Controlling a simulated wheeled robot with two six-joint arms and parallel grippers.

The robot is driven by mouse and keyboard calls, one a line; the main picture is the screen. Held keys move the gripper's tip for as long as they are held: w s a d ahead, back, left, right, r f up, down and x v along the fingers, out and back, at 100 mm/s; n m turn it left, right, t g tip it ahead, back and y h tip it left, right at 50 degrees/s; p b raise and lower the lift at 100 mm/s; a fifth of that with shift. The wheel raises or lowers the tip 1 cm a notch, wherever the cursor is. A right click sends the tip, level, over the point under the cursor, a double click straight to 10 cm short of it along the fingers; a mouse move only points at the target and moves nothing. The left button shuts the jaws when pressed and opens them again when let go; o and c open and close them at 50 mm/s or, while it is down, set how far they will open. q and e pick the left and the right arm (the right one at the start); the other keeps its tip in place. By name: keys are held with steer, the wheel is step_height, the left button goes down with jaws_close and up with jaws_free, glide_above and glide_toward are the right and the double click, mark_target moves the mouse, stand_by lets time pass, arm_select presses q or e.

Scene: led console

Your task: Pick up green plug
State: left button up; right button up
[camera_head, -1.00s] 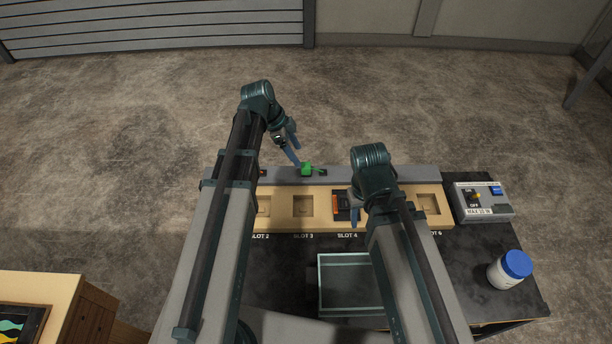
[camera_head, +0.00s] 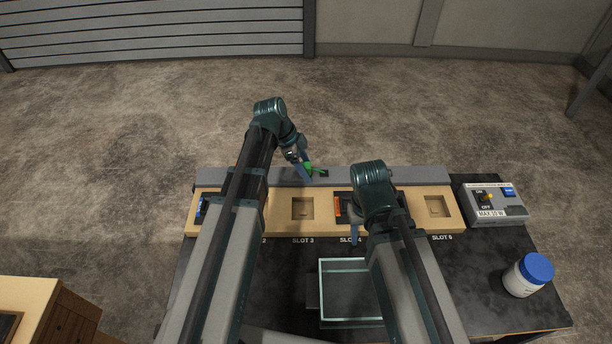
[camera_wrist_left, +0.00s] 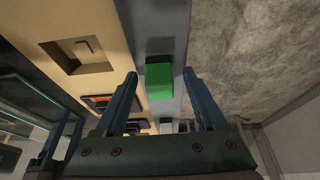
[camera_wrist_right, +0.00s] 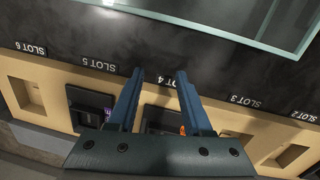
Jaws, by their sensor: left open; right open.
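The green plug (camera_head: 310,168) stands on the grey strip behind the slot board in the head view, partly covered by my left gripper. In the left wrist view the green plug (camera_wrist_left: 159,81) lies between the two fingers, near their tips, with a small gap on each side. My left gripper (camera_head: 303,176) is open around it; its fingers also show in the left wrist view (camera_wrist_left: 161,80). My right gripper (camera_head: 355,238) is open and empty over the front of the board near slot 4; it also shows in the right wrist view (camera_wrist_right: 160,78).
The tan slot board (camera_head: 331,222) has empty recesses and some filled slots. A glass-walled tray (camera_head: 345,321) stands in front of it. A switch box (camera_head: 497,211) and a blue-lidded white jar (camera_head: 520,285) are at the right of the black table.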

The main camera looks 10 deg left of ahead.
arm_select(q)
jaws_close()
stand_by(0.4)
